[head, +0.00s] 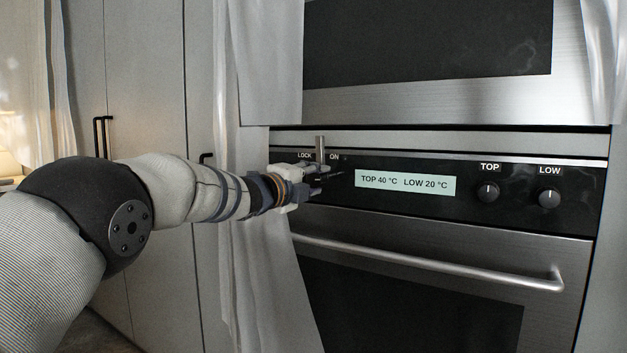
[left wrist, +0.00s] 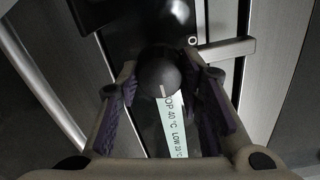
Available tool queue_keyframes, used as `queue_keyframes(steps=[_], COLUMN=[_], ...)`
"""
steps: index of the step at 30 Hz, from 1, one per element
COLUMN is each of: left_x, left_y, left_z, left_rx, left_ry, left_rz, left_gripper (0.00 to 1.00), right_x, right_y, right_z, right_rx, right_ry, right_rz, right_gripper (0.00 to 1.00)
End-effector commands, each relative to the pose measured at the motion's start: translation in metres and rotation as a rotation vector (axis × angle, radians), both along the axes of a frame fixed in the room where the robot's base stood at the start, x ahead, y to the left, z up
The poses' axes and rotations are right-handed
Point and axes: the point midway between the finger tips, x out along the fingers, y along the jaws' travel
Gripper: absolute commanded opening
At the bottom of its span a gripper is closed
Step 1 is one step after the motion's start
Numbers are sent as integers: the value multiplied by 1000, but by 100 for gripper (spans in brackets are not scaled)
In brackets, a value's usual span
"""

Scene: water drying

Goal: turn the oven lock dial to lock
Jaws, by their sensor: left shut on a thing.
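The oven lock dial (left wrist: 158,74) is a dark round knob with a short white mark in the left wrist view. It sits between the two fingers of my left gripper (left wrist: 165,84), which is shut on it. In the head view my left gripper (head: 318,174) is at the left end of the oven's black control panel (head: 395,204), just below the LOCK and ON labels (head: 319,156). There the gripper hides the dial. The mark's exact setting against the labels cannot be told. My right gripper is not in view.
A metal bar (head: 320,146) stands out above the dial, close to the gripper. To the right are a display (head: 405,183) reading TOP 40 °C, LOW 20 °C, a TOP knob (head: 487,192) and a LOW knob (head: 549,198). The oven handle (head: 430,263) runs below. A pale curtain (head: 262,270) hangs at left.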

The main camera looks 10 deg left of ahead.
Motion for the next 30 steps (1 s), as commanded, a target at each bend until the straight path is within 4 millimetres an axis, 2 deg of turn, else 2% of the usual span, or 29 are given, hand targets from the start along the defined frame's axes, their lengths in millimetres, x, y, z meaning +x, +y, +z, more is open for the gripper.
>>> queue_keyframes(steps=[20,21,23,24,30], left_x=[0,0,0,0,0], left_y=[1,1,1,1,0], left_z=[2,2,2,2,1], left_rx=[53,53,53,53,52], left_ry=[-23,-23,-23,-23,-21], left_rz=[1,1,1,1,1], left_gripper=[0,38,52,54,54], right_x=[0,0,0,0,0], right_y=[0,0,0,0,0], right_z=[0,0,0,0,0], right_rx=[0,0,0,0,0], right_ry=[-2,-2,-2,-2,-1], right_rz=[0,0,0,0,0], right_gripper=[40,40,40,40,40])
